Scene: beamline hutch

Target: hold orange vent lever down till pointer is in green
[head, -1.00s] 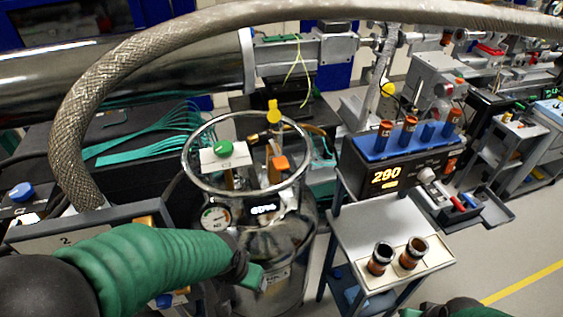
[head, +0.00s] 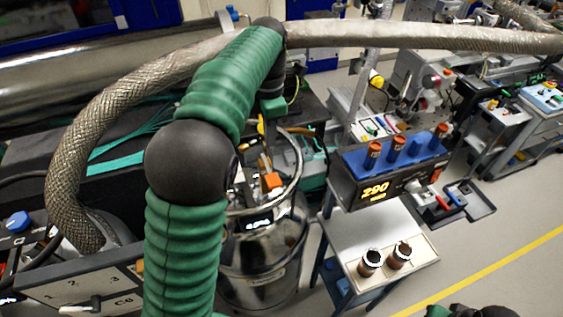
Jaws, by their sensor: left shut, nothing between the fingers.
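The orange vent lever (head: 271,181) shows inside the ring handle on top of the shiny steel vessel (head: 262,245). My left arm rises in front of the vessel and bends over at the top. My left gripper (head: 271,108) hangs shut and empty above the lever, apart from it, near the far side of the ring. The pressure gauge with its pointer and green zone is hidden behind my left arm. Only a dark and green piece of my right arm shows at the bottom right edge; its fingers cannot be made out.
A thick braided hose (head: 75,170) arches over the vessel and passes behind my left arm. To the right, a cart (head: 395,235) carries two brown jars, and a box reading 290 (head: 375,191) stands behind. A numbered panel (head: 85,290) is at lower left.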

